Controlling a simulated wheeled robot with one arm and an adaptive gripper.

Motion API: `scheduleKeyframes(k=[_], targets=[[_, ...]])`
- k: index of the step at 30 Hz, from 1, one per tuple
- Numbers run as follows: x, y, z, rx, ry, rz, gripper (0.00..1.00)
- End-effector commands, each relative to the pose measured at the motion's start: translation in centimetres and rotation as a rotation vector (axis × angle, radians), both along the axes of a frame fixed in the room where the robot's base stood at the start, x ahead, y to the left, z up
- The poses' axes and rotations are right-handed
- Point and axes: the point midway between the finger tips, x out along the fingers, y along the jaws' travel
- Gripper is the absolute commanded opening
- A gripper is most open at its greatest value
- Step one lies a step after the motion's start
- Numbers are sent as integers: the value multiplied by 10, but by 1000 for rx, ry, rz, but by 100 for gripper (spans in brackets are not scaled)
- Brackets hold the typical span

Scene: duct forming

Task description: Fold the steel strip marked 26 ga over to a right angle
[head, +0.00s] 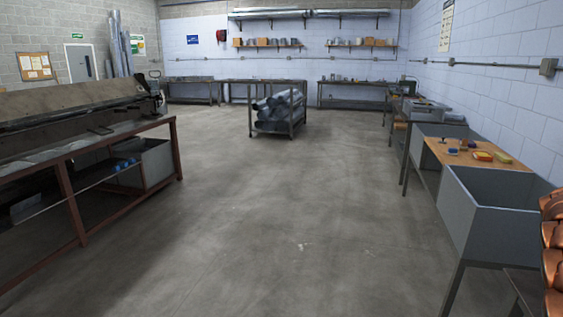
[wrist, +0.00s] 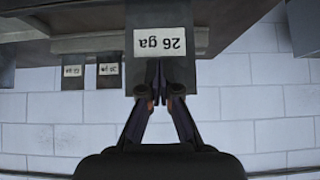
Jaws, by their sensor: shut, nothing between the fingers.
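The strip marked 26 ga (wrist: 160,14) is a dark grey plate that sticks out from a long machine edge (wrist: 235,22) in the wrist view. Its white label reads upside down. My gripper (wrist: 159,68) is shut and empty, with its fingertips in front of the strip just below the label in the picture. I cannot tell whether they touch it. The strip's bend angle is not clear from this view. My gripper and the marked strip cannot be made out in the head view.
Two smaller labelled strips (wrist: 109,70) (wrist: 72,72) hang to the left in the wrist view. In the head view, a long bench machine (head: 75,110) stands left, a cart of ducts (head: 278,110) at the back, and grey bins (head: 490,215) at right. The middle floor is clear.

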Motion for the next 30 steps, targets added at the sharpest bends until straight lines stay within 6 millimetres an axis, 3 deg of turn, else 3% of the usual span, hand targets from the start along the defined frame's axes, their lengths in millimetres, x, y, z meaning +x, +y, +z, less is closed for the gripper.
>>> scheduleKeyframes(k=[30], targets=[[-8, -26, -4, 2, -1, 0, 0]])
